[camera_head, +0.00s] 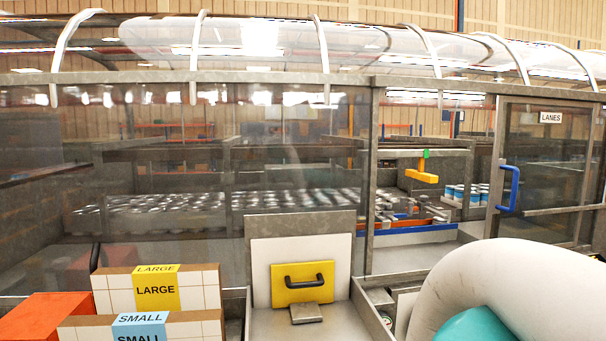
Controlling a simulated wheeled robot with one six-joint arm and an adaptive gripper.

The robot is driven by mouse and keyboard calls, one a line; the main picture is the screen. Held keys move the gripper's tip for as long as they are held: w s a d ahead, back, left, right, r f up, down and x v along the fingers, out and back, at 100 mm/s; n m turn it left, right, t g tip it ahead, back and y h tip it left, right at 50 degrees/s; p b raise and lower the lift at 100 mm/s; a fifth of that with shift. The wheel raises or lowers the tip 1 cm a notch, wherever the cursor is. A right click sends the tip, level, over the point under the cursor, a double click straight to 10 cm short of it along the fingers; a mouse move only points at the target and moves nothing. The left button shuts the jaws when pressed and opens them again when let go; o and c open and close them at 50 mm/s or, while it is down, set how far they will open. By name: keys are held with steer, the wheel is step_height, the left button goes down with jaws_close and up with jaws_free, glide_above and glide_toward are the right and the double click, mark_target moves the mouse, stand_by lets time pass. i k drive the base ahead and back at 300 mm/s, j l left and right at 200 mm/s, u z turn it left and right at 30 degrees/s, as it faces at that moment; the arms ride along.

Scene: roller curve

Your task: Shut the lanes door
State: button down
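The lanes door (535,214) is at the right, a clear pane in a grey metal frame. It carries a white LANES label (550,117) and a blue handle (508,188) near its left edge. Left of the door is a clear-looking opening, through which a yellow part (421,176) and blue-and-white cans (466,194) show inside. The door appears to stand open to the right of this opening; whether it slides or swings I cannot tell. My gripper is out of view; only a white and teal part of my arm shows at the lower right.
Tinted panels (200,190) enclose the left side. In front stand LARGE and SMALL boxes (155,290), an orange box (42,317) and a yellow plate with a black handle (302,283). A grey post (370,180) borders the opening. My arm covers the area below the door.

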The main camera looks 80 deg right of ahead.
mark_target(499, 167)
steer(key=z, duration=3.65)
